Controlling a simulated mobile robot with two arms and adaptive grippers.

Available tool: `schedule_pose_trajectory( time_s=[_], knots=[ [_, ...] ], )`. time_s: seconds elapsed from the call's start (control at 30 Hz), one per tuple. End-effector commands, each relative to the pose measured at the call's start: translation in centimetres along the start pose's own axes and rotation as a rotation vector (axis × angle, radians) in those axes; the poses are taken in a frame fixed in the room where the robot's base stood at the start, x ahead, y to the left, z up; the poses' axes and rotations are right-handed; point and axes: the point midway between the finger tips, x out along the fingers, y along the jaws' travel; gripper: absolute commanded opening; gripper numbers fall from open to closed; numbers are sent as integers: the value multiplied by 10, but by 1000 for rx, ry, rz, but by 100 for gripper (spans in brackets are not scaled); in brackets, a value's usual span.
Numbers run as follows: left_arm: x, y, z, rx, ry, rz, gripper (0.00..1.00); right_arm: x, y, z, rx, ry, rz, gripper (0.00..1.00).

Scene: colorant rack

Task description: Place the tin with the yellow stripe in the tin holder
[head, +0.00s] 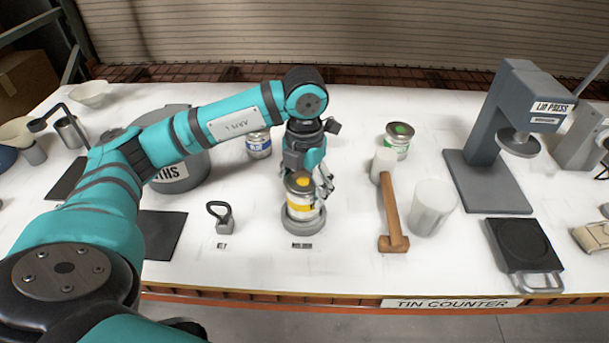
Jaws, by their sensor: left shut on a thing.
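The tin with the yellow stripe (300,203) is upright at the middle of the counter, with a yellow spot on its lid. My left gripper (312,184) is shut on it from behind, with its fingers partly hidden by the tin. The tin holder (303,224), a round grey base, shows directly below the tin. The tin's lower end is at or inside the holder; I cannot tell whether it is fully seated. My right gripper is not in view.
A blue-striped tin (258,146) stands behind my left arm. A small weight with a handle (223,219) is left of the holder. A lid press (487,171) stands further right.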

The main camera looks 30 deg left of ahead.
Motion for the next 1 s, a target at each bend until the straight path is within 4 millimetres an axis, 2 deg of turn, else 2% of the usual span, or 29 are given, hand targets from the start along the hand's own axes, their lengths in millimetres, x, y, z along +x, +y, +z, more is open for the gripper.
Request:
schedule_pose_trajectory(
  time_s=[0.33, 0.53, 0.57, 0.77, 1.0],
  knots=[
    [34, 0, -1, -1, 2, 1, 23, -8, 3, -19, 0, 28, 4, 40],
    [37, 0, 0, 0, 0, 0, 23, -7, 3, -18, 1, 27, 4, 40],
    [38, 0, -1, 0, 2, 1, 73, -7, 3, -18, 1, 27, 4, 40],
    [37, 0, -1, 0, 1, 0, 99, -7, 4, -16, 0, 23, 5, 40],
    [37, 0, 0, 0, 1, 0, 100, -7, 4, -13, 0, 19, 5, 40]
  ],
)
